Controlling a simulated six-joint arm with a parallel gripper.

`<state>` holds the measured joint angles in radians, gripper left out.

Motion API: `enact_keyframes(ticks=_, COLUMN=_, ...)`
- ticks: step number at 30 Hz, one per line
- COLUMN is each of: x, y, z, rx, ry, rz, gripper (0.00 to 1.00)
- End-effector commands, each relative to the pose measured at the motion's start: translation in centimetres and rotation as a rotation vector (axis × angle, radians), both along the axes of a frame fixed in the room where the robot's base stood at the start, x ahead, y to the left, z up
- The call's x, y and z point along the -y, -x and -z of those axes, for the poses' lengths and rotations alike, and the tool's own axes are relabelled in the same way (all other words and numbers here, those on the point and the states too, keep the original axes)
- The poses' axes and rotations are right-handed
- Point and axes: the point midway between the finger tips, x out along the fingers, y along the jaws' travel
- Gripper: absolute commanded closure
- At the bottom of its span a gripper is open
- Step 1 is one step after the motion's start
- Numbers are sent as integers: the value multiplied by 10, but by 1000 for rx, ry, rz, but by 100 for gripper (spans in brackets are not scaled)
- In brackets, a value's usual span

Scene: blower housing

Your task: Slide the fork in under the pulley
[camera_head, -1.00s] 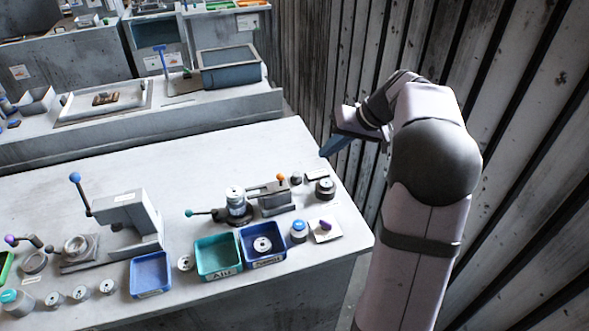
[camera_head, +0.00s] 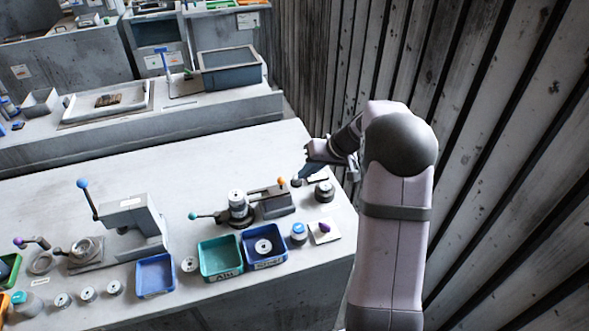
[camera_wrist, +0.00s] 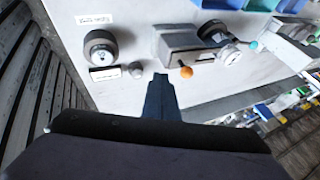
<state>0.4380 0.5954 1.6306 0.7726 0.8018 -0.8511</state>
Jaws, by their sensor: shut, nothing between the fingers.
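The pulley appears to be the pale round part on a dark round base (camera_head: 237,203), with a teal-tipped handle at its left. It also shows in the wrist view (camera_wrist: 227,53). Right of it is a grey slide block (camera_head: 276,204) with an orange knob (camera_head: 281,182). A thin bar at the block's top points toward the pulley; I take it for the fork, but its tip is too small to make out. My gripper (camera_head: 297,181) is shut and empty, just right of the orange knob.
A dark round part (camera_head: 324,191) stands close to my gripper on the right. Teal (camera_head: 220,277) and blue (camera_head: 264,264) bins, a blue-topped jar (camera_head: 298,231) and a plate with a purple knob (camera_head: 323,231) are in front. A wooden wall (camera_head: 490,120) stands at right.

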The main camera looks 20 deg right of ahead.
Motion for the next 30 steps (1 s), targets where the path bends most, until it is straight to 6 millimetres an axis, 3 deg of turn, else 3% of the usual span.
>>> enact_keyframes(ticks=6, x=-26, y=-5, z=0, rx=1, ry=0, rz=-4, gripper=100)
enact_keyframes(ticks=23, x=-35, y=-6, z=4, rx=1, ry=0, rz=-3, gripper=100)
enact_keyframes(ticks=30, x=-62, y=-7, z=9, rx=4, ry=2, rz=-7, gripper=100)
